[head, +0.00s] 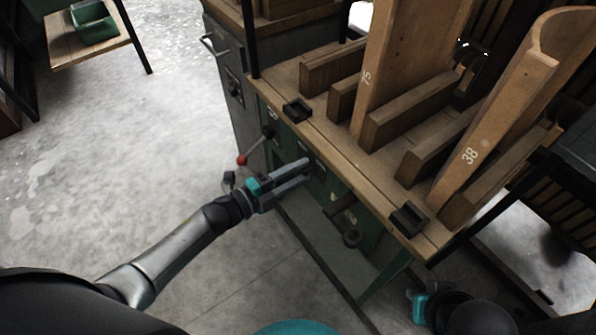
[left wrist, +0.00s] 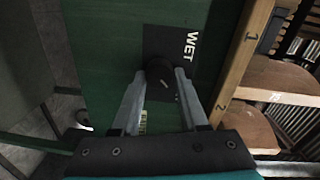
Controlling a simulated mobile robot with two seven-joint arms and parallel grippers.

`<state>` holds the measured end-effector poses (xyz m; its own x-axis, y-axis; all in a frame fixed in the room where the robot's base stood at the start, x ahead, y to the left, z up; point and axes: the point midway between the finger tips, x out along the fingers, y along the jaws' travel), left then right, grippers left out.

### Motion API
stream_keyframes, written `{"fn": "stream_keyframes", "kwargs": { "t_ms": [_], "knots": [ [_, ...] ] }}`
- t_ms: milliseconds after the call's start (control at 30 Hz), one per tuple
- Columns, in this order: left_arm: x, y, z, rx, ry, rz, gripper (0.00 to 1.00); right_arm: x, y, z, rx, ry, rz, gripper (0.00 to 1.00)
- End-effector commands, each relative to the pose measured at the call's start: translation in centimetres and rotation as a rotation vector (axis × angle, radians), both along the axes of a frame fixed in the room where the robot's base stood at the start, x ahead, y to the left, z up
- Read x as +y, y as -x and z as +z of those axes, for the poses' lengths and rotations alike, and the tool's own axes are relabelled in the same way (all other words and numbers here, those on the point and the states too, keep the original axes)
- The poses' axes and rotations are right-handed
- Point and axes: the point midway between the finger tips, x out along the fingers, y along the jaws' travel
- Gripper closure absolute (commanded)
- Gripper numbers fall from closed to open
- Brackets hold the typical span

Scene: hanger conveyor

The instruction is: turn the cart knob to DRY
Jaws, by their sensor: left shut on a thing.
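The cart (head: 330,160) has a wooden top and a dark green side panel. My left gripper (head: 306,172) reaches this panel and is shut on the dark round knob (left wrist: 161,72), one finger on each side. In the head view the fingers hide the knob. In the left wrist view the knob sits on a dark plate with the white word WET (left wrist: 190,46) beside it. A short light mark shows on the knob; its exact setting I cannot tell. No DRY label is readable. Part of my right arm, with a teal piece (head: 419,306), shows at lower right; its fingers are not clear.
A lever with a red ball (head: 242,160) sticks out left of my left gripper. Another dark handle (head: 352,238) juts from the panel to the right. Tall wooden boards marked 75 and 38 (head: 470,155) stand on the cart.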

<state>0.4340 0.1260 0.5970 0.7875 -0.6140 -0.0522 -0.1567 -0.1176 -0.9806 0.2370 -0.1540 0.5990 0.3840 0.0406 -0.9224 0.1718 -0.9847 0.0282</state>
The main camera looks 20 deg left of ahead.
Motion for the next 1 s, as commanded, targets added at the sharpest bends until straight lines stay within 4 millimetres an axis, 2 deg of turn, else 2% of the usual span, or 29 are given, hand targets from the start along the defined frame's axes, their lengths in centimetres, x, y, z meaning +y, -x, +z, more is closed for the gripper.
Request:
{"fn": "stream_keyframes", "kwargs": {
  "t_ms": [433,467,500,700,1000],
  "knots": [
    [0.12,0.05,-0.14,-0.004,-0.012,0.002,1.0,-0.19,0.05,-0.04,0.001,0.006,0.002,1.0],
    [0.12,0.05,-0.14,-0.004,-0.012,0.002,0.53,-0.19,0.04,-0.05,0.001,0.006,0.002,1.0],
    [0.11,0.06,-0.14,-0.004,-0.012,0.002,0.49,-0.19,0.04,-0.05,0.001,0.006,0.002,1.0],
    [0.07,0.03,-0.07,-0.004,-0.009,0.001,0.26,-0.17,0.05,-0.07,0.002,0.006,0.002,1.0],
    [0.02,0.0,-0.01,-0.005,-0.008,0.0,0.26,-0.09,0.06,-0.1,0.003,0.003,0.001,1.0]
  ]
}}
